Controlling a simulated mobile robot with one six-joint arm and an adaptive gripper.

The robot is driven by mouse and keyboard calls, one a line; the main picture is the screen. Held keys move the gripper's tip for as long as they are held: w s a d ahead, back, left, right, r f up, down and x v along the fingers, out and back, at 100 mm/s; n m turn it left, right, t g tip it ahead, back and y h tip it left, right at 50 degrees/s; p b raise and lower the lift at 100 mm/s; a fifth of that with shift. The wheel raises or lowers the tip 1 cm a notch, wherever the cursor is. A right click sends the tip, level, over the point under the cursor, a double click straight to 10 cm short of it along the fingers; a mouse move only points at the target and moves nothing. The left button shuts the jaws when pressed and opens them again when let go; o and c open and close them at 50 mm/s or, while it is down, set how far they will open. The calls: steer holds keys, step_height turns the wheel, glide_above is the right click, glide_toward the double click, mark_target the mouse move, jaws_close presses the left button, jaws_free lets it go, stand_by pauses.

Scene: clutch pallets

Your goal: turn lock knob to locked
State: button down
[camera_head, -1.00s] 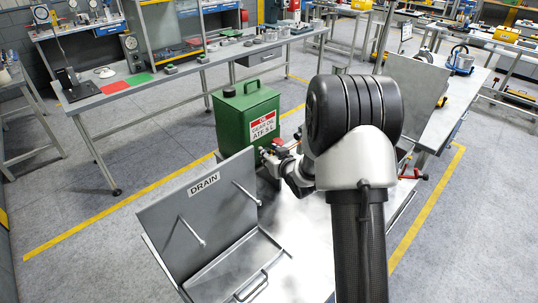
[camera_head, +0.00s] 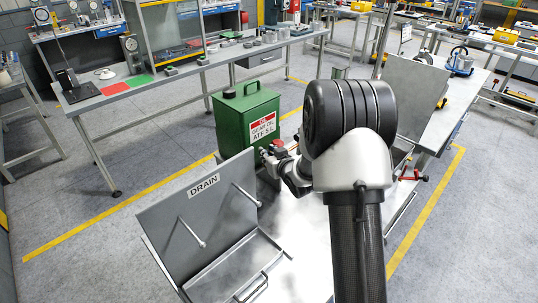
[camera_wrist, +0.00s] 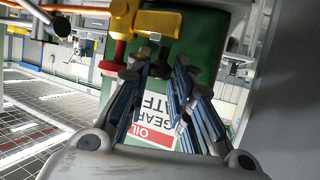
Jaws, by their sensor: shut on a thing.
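In the wrist view, a yellow fitting (camera_wrist: 160,24) stands in front of the green can at the top. A dark knob (camera_wrist: 160,65) hangs below it, between my fingertips, and a red knob (camera_wrist: 118,52) sits to its left. My gripper (camera_wrist: 161,75) is shut on the dark knob. No lock marking is readable, so I cannot tell the knob's setting. In the head view my gripper (camera_head: 277,158) is at the lower right front of the green can, partly hidden by my arm, and the held knob cannot be made out.
The green oil can (camera_head: 232,118) stands close behind my gripper. The tilted DRAIN panel (camera_head: 165,222) with two pegs is to the left, above a metal tray (camera_head: 232,268). A grey panel (camera_head: 418,95) stands right of my arm. A long bench (camera_head: 150,88) is farther back.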

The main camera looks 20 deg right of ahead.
steer(key=shift+d, duration=0.1)
steer(key=n+g+y+p, duration=0.1)
steer(key=n+y+p, duration=0.1)
steer(key=n+y, duration=0.1)
steer(key=d+n+g+y+p, duration=0.1)
steer(key=n+y+p, duration=0.2)
steer(key=n+g+y+p, duration=0.1)
steer(key=n+y+p, duration=0.1)
steer(key=y, duration=0.1)
steer(key=shift+w+d+n+g+p, duration=0.35)
steer(key=shift+w+n+g, duration=0.05)
steer(key=shift+y, duration=0.3)
steer(key=c, duration=1.7)
jaws_free()
steer(key=shift+r, duration=0.1)
steer(key=shift+a, duration=0.1)
